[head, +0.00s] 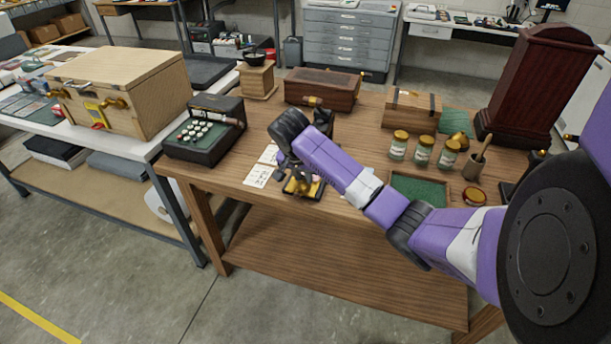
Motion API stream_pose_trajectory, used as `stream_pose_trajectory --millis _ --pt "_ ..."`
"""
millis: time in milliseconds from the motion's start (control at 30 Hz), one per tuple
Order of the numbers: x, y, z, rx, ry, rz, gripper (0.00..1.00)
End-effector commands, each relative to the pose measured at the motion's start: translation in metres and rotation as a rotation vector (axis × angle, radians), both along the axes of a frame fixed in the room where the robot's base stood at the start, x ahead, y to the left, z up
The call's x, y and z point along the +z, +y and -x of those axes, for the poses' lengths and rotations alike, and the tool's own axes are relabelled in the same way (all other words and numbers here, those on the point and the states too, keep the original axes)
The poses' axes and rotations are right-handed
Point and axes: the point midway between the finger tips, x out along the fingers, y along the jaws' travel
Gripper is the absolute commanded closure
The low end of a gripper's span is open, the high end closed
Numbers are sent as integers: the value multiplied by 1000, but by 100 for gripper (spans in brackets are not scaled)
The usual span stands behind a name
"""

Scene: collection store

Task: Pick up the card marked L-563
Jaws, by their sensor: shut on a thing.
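The print is too small to read, so I cannot tell which card is marked L-563. I cannot tell whether this is a card.
A black keyed machine (205,130) stands left. Behind are a dark wooden case (322,90) and a light box (411,108). Several jars (421,153), a green-lined tray (420,188) and a pestle cup (473,165) stand right, before a tall dark cabinet (535,85).

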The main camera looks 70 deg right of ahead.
Motion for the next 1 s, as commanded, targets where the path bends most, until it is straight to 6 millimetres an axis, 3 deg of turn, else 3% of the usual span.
stream_pose_trajectory --millis 167,333,567,700,1000 --pt "9 0 -1 1 -3 2 100" --pt "32 0 -1 2 -4 3 100" --pt "81 0 -2 3 -5 4 100" --pt "125 0 -1 1 -2 2 100" --pt "169 -1 0 -1 0 0 100"
